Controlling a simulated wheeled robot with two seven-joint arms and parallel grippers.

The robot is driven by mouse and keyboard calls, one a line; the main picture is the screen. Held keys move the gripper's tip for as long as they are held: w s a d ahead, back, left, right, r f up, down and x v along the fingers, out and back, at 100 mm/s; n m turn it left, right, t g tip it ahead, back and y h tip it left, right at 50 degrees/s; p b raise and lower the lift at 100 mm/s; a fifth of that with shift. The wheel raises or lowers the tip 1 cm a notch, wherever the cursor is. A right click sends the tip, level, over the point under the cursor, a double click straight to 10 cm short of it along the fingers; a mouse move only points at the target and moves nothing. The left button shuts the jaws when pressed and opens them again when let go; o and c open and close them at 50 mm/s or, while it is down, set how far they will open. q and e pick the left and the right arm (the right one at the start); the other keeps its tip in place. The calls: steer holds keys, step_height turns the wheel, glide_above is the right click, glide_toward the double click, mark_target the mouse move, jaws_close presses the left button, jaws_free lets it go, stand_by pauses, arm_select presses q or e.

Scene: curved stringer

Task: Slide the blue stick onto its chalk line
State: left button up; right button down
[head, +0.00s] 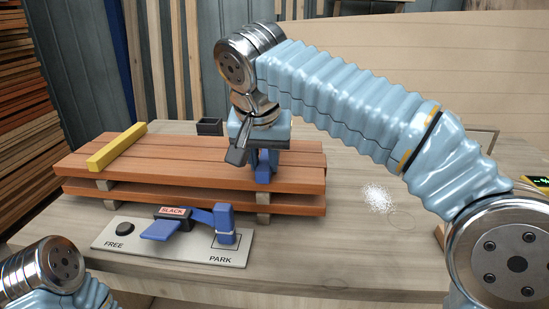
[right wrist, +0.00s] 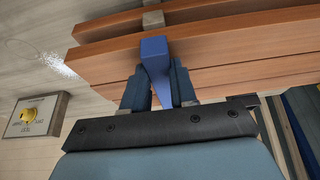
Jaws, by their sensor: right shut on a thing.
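The blue stick (head: 263,174) is between the fingers of my right gripper (head: 262,157), at the right part of the stacked boards (head: 200,171). In the right wrist view the blue stick (right wrist: 154,52) stands between the two dark fingers of my right gripper (right wrist: 157,88), which is shut on it. Its end reaches over the reddish-brown boards (right wrist: 215,45); I cannot tell whether it touches them. I cannot make out a chalk line; the gripper and arm cover part of the boards. My left gripper is out of view.
A yellow stick (head: 116,147) lies across the boards at the left. In front, a plate (head: 118,242) marked FREE and PARK carries a blue lever labelled SLACK (head: 172,213). A small dark box (head: 209,126) stands behind. White powder (head: 377,198) lies on the table at right.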

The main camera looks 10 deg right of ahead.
steer(key=shift+a, duration=0.2)
steer(key=c, duration=0.8)
jaws_free()
